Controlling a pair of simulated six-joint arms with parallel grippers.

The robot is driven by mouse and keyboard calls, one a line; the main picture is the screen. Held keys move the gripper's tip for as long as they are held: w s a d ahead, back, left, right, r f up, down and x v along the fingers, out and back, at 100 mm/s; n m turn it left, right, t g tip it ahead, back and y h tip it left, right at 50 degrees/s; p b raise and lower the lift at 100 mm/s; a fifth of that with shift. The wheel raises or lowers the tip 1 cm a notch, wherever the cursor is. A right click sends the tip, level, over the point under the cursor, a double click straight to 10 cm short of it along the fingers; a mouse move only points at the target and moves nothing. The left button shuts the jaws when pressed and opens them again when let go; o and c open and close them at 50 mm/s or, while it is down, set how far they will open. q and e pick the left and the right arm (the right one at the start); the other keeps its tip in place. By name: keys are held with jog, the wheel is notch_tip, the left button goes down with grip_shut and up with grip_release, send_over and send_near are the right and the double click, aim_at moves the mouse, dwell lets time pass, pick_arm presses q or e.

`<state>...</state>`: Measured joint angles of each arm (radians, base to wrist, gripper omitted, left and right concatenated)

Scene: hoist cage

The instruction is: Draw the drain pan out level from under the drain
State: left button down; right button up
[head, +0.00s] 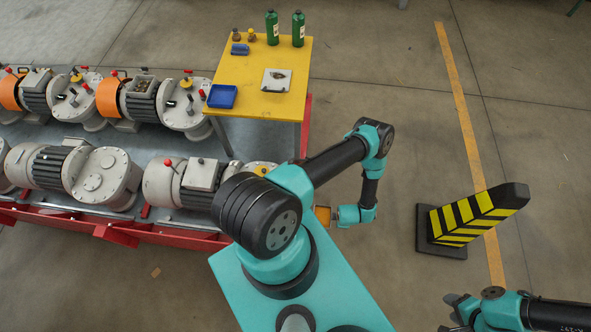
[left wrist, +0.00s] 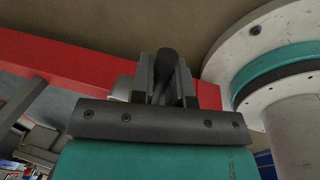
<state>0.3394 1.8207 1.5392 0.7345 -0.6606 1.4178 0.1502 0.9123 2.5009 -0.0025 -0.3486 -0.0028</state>
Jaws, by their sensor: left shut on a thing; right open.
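My left gripper (left wrist: 165,82) is shut on a dark, rounded bar (left wrist: 166,66) in the left wrist view. I cannot tell if this bar is the drain pan's handle. In the head view my left arm bends over and down beside the red frame, and its fingertips are hidden. A small orange piece (head: 323,214) shows beside that wrist, partly behind my arm. No pan or drain shows clearly in either view. My right gripper (head: 448,313) is open and empty over the floor at the lower right.
A red-edged rack (head: 175,237) with several grey motors stands at left. A yellow table (head: 262,100) holds green bottles, a blue tray (head: 222,96) and a grey plate (head: 276,80). A yellow-black striped post (head: 475,215) stands at right. The floor between the table and post is clear.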

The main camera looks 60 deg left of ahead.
pick_arm(q)
jog(key=shift+r, duration=3.7)
jog(key=shift+f, duration=0.15)
